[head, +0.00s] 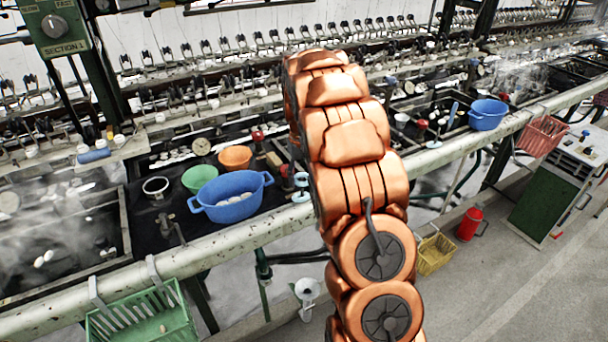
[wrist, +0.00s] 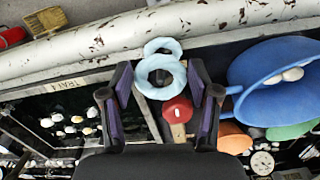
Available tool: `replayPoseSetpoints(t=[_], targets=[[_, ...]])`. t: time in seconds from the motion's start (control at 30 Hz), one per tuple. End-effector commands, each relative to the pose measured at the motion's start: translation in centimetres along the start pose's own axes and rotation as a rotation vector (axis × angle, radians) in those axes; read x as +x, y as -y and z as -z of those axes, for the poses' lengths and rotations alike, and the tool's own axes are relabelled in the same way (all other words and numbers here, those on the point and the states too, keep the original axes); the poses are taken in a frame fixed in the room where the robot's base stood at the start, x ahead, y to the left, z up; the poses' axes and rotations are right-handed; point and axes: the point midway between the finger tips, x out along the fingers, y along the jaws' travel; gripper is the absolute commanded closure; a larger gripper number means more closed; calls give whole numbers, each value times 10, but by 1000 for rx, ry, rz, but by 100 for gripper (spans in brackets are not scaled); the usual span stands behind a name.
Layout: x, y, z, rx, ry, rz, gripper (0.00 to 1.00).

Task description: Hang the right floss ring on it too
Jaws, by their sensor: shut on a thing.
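In the wrist view, a pale blue ring (wrist: 160,90) sits between the two dark fingers of my gripper (wrist: 160,88), which is shut on it. A second pale blue ring (wrist: 163,44) shows just beyond it, by the white pipe, partly overlapped by the held one. In the head view, two pale blue ring shapes, an upper one (head: 301,179) and a lower one (head: 301,197), show at the left edge of my arm. My arm hides the gripper in that view. I cannot tell what the second ring rests on.
A blue basin (head: 232,208) with white cocoons stands left of the rings, with green (head: 199,178) and orange (head: 235,157) bowls behind. A red knob (wrist: 177,109) lies close below the held ring. The white pipe (head: 225,247) runs along the front edge.

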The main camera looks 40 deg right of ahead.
Motion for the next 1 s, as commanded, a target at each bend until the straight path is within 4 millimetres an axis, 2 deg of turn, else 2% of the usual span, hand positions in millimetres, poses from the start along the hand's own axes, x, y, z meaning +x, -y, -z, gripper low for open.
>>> replayPoseSetpoints(t=[0.4,0.73,0.77,1.0], targets=[[14,0,1,0,0,0,52],[16,0,1,0,0,0,52],[16,0,1,0,0,0,37],[16,0,1,0,0,0,12]])
